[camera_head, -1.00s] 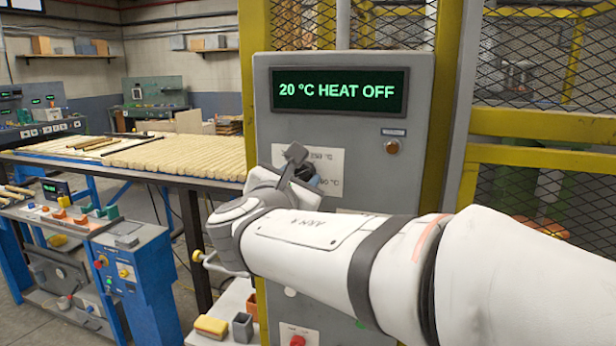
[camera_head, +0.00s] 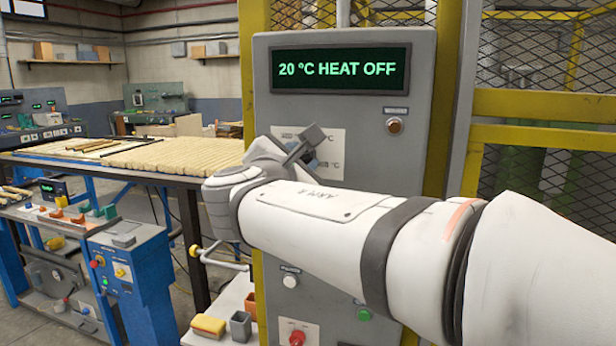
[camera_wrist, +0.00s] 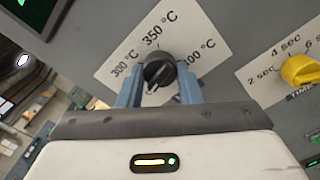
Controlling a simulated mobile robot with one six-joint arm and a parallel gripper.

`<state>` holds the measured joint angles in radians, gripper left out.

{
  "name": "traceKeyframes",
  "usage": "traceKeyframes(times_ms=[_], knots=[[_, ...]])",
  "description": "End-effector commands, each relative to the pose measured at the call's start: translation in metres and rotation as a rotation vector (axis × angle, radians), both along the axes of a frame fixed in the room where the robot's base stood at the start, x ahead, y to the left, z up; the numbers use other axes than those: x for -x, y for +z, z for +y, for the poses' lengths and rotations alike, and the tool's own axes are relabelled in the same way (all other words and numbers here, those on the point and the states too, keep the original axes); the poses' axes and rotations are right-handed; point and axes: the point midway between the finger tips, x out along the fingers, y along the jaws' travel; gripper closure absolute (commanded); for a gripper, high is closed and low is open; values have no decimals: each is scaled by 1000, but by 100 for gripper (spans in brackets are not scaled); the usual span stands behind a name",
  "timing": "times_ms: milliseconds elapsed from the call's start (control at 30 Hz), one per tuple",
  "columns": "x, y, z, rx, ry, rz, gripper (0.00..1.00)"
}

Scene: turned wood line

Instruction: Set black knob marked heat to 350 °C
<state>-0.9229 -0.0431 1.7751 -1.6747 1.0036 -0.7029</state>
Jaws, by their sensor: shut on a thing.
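The black heat knob (camera_wrist: 159,70) sits on a white label plate (camera_wrist: 128,50) marked 300 °C, 350 °C and a partly covered figure at right. The knob's white mark is at its lower side, pointing down and slightly left, away from the 350 °C label at the top. My gripper (camera_wrist: 159,76) is shut on the knob, with one blue finger on each side. In the head view my gripper (camera_head: 312,152) covers the knob, and the label plate (camera_head: 331,145) shows only in part. The display (camera_head: 341,78) reads 20 °C HEAT OFF.
A yellow time knob (camera_wrist: 300,70) is close to the right of my gripper in the wrist view. Below my arm are a white knob (camera_head: 290,281), a green button (camera_head: 364,313) and a red button (camera_head: 297,338). A yellow-framed mesh fence (camera_head: 545,105) stands at right.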

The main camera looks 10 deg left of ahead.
Motion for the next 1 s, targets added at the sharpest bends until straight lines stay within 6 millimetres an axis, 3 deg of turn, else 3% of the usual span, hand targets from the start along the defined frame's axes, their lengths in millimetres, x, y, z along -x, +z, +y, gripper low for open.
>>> traceKeyframes(times_ms=[67, 1000], knots=[[0, -7, 0, -74, 0, -10, 91], [-1, -3, 0, -965, -4, -73, 91]])
